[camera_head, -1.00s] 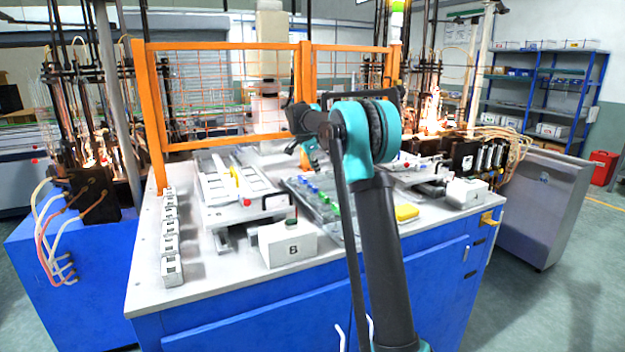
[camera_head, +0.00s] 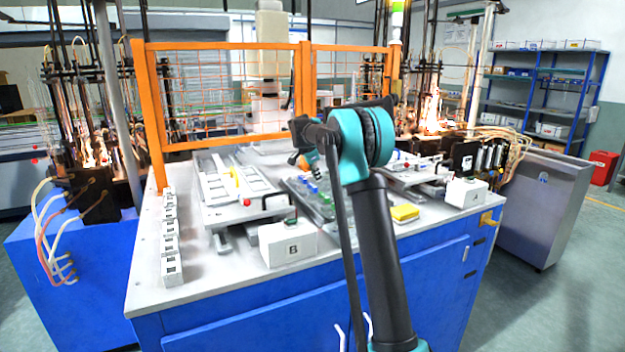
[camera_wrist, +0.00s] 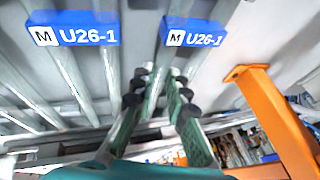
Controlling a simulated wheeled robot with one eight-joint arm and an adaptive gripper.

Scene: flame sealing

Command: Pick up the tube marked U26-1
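In the wrist view, two blue labels marked M U26-1 show, one on the left (camera_wrist: 73,29) and one right of centre (camera_wrist: 196,33). Grey tubes run away from beneath them, side by side. My gripper (camera_wrist: 161,72) points at these tubes, its two green-padded fingers apart. A tube by the right-hand label appears to run between the fingertips; I see no clear contact. In the head view, my gripper (camera_head: 309,160) is over the rack (camera_head: 322,208) with coloured labels, partly hidden by my arm.
An orange fence post (camera_wrist: 268,110) stands right of the fingers in the wrist view. In the head view, a white box marked B (camera_head: 288,243), a yellow block (camera_head: 405,212) and a white frame fixture (camera_head: 215,190) surround the rack. The orange mesh fence (camera_head: 225,95) stands behind.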

